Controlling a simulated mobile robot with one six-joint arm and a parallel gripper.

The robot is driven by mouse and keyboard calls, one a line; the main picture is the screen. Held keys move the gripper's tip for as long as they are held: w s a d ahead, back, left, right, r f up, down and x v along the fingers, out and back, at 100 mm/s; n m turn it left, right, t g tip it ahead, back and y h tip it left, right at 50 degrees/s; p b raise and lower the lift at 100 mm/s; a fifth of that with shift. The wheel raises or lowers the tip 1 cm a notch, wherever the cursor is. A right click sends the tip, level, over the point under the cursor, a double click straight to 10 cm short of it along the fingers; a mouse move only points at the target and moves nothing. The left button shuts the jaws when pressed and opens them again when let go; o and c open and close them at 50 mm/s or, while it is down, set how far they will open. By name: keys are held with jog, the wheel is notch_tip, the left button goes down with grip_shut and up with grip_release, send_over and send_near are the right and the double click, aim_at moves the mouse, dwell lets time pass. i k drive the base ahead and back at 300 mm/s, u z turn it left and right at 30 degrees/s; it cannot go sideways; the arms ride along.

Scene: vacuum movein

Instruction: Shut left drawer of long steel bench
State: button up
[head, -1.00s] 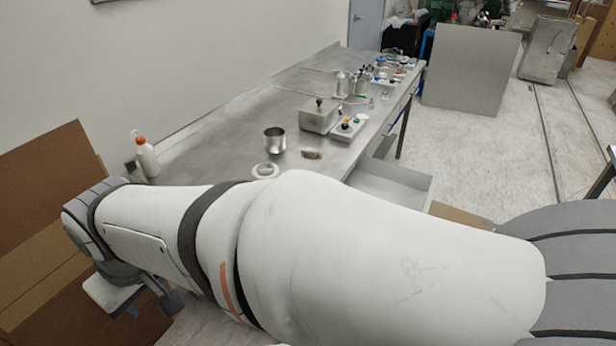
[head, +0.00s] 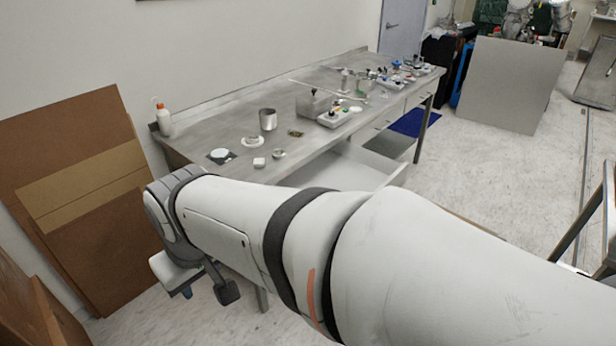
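The long steel bench (head: 222,135) runs along the wall from the middle left to the back. Its left drawer (head: 352,170) stands pulled out from the front, with its pale interior showing from above. My arm hides the near part of the drawer and some of the bench front. My gripper (head: 207,292) hangs at the lower left, below the wrist, in front of the bench's left end and apart from the drawer. It is seen small and from the side, so its opening is unclear. I see nothing held in it.
A bottle (head: 163,118), a steel cup (head: 268,119), a metal box (head: 312,104) and small items stand on the bench. Brown boards (head: 75,210) lean on the wall at left. A grey panel (head: 510,85) stands at back right. The floor (head: 480,170) right of the bench is clear.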

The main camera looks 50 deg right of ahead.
aim_at(345, 167)
jog(key=u, duration=0.05)
jog(key=k, duration=0.25)
jog(key=z, duration=1.9)
jog(key=i, duration=1)
jog(key=z, duration=0.95)
jog(key=k, duration=0.95)
jog(key=u, duration=0.4)
